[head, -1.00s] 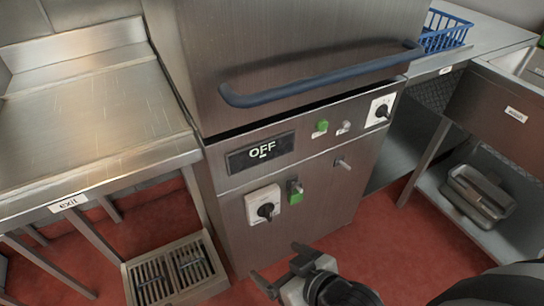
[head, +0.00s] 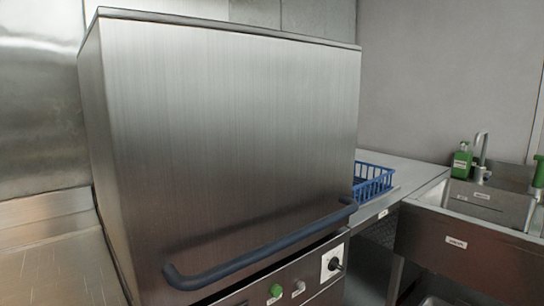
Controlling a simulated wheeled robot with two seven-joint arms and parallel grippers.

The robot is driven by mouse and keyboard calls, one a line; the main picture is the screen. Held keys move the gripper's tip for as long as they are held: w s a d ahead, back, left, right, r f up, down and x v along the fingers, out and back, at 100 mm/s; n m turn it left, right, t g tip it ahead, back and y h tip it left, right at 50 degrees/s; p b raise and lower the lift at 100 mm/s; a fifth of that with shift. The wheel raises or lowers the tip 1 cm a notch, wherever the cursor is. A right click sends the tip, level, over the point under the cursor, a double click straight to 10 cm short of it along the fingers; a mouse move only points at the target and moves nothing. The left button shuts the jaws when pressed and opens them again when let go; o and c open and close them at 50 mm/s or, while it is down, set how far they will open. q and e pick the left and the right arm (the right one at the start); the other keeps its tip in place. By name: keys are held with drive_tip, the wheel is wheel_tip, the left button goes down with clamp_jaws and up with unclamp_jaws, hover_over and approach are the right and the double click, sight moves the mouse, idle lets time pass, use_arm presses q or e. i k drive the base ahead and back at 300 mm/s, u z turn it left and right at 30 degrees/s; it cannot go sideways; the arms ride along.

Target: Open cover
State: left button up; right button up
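The cover (head: 225,130) is a large brushed-metal hood that fills the middle of the head view. It is down over the machine, with a narrow dark gap along its lower front edge. A dark blue bar handle (head: 265,252) runs across its lower front, sloping up to the right. Neither of my grippers is in view.
A metal counter (head: 60,268) adjoins the machine on the left. On the right, a counter holds a blue basket (head: 373,182) close beside the cover. Farther right is a sink (head: 490,203) with a green bottle (head: 462,160) behind it. Walls stand behind.

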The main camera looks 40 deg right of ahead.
sight(220, 152)
drive_tip(key=k, duration=0.4)
drive_tip(key=z, duration=1)
drive_tip(key=i, duration=0.55)
drive_tip(key=u, duration=0.5)
